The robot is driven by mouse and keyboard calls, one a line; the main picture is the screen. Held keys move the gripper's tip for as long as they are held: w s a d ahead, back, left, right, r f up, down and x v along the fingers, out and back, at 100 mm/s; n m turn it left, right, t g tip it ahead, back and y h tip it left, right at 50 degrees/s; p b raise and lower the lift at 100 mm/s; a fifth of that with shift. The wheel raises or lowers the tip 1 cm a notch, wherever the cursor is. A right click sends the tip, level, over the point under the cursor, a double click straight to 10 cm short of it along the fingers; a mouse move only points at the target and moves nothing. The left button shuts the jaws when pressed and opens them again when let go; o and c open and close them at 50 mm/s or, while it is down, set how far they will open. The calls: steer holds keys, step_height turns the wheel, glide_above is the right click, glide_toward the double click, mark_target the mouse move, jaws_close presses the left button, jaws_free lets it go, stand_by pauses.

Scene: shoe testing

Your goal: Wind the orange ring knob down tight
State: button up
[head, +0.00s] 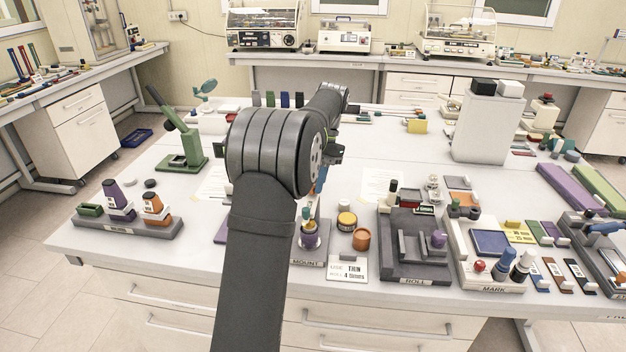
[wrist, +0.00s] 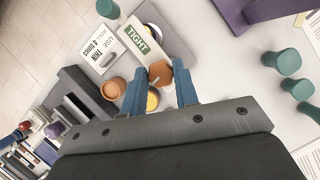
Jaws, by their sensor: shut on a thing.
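The orange ring knob (wrist: 160,73) is small and round, next to a green "TIGHT" label (wrist: 140,40) in the wrist view. My gripper (wrist: 161,80) has its blue fingers on either side of the knob, shut on it. The knob's underside and how it is seated are hidden. In the head view my arm covers most of the gripper; only a bit of blue finger (head: 321,184) shows above the stand marked "MOUNT" (head: 307,263).
An orange cup (head: 361,240) and a yellow-topped jar (head: 346,222) stand close by, behind a printed card (head: 347,268). The dark "ROLL" stand (head: 413,275) is to the right. Several green pieces (wrist: 288,62) stand on the right in the wrist view. The white table has bare space at left.

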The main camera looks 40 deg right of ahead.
steer(key=shift+m, duration=0.5)
steer(key=o, duration=1)
steer(key=shift+c, duration=0.2)
